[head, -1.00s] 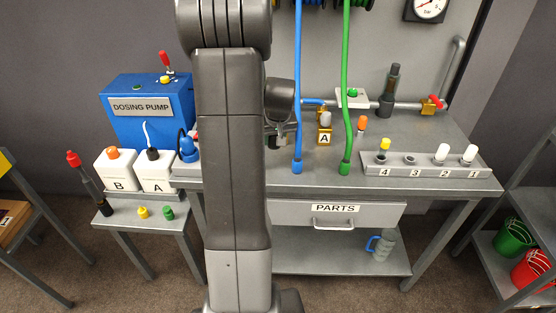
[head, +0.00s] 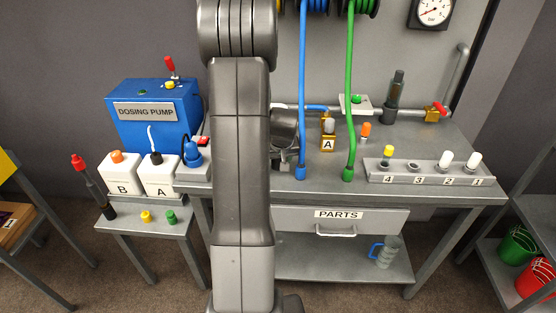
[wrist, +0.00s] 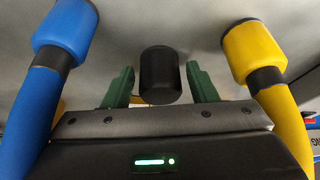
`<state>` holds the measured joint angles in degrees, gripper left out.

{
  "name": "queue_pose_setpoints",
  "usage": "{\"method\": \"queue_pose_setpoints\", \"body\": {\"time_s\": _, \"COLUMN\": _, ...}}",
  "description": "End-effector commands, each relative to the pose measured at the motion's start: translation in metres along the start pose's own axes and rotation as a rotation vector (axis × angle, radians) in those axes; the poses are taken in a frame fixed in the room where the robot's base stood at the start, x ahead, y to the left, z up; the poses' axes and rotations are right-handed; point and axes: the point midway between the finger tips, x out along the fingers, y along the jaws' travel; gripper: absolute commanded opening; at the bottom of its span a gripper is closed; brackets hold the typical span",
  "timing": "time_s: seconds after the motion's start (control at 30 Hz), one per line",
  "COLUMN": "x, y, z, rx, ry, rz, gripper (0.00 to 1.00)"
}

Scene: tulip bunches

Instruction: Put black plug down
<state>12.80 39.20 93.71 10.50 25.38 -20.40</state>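The black plug (wrist: 160,75) shows in the wrist view, between the two green fingers of my gripper (wrist: 160,88). Narrow gaps show on both sides of the plug, so the fingers look open around it and not pressed on it. A grey surface lies behind the plug; I cannot tell whether the plug touches it. In the head view my arm hides the plug and most of my gripper, which is low over the left part of the grey bench (head: 420,188).
In the wrist view a blue hose end (wrist: 65,28) and a yellow hose end (wrist: 254,50) flank my gripper closely. In the head view the blue hose (head: 302,90) and green hose (head: 349,100) hang at the bench front. A numbered rack (head: 425,175) stands right.

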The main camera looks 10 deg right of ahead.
Motion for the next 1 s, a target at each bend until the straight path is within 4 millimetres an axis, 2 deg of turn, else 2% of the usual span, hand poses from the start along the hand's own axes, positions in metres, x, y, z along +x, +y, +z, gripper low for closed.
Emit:
{"method": "queue_pose_setpoints", "body": {"time_s": 0.3, "x": -0.001, "y": 0.0, "z": 0.0, "rx": 0.0, "ry": 0.0, "rz": 0.0, "gripper": 0.58}}
{"method": "queue_pose_setpoints", "body": {"time_s": 0.47, "x": -0.009, "y": 0.0, "z": -0.002, "rx": 0.0, "ry": 0.002, "rz": 0.0, "gripper": 0.58}}
{"method": "queue_pose_setpoints", "body": {"time_s": 1.0, "x": -0.1, "y": 0.0, "z": -0.002, "rx": 0.0, "ry": 0.004, "rz": 0.001, "gripper": 0.58}}
